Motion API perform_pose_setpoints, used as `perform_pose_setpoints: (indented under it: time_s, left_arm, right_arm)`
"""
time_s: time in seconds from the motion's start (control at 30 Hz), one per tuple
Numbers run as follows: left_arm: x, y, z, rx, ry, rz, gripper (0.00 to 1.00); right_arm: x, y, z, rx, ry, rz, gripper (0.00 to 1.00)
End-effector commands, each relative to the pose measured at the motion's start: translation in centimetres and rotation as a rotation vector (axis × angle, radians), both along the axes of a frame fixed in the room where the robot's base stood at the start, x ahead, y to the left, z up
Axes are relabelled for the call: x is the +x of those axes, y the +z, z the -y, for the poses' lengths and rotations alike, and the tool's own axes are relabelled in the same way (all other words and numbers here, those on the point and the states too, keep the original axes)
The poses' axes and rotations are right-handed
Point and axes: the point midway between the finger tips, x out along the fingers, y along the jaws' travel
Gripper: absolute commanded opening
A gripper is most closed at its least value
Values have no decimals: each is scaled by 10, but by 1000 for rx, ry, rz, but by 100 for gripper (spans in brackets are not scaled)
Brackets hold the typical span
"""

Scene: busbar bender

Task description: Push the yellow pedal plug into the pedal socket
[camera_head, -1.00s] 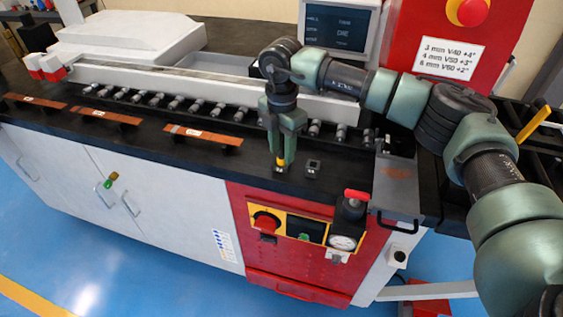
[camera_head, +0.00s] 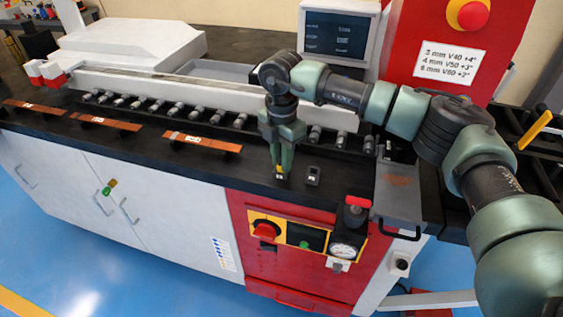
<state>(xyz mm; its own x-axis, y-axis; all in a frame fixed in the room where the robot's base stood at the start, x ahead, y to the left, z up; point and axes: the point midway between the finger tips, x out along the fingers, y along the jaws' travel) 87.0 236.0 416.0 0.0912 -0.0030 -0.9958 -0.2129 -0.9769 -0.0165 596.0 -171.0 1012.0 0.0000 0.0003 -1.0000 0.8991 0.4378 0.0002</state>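My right gripper (camera_head: 281,165) points down over the black bench top, its fingertips low by the front edge. A small bit of the yellow plug (camera_head: 280,171) shows at the fingertips; the fingers hide most of it. The fingers are on either side of it, but I cannot tell whether they grip it. A round black opening on a small white box (camera_head: 401,264), low at the right end of the machine, may be the pedal socket; I cannot be sure. The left gripper is not in view.
A small dark block (camera_head: 313,175) stands just right of the gripper. Copper bars (camera_head: 201,141) lie along the bench's front, before a row of rollers (camera_head: 171,113). A red-handled part with a gauge (camera_head: 343,250) is at the front right.

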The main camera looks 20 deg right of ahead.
Motion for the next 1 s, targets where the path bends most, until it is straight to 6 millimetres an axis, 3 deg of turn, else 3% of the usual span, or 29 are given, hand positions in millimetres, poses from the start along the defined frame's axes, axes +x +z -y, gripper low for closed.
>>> perform_pose_setpoints:
  time_s: [1.0]
  left_arm:
    - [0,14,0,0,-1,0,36]
  right_arm:
    - [0,25,0,0,0,1,0]
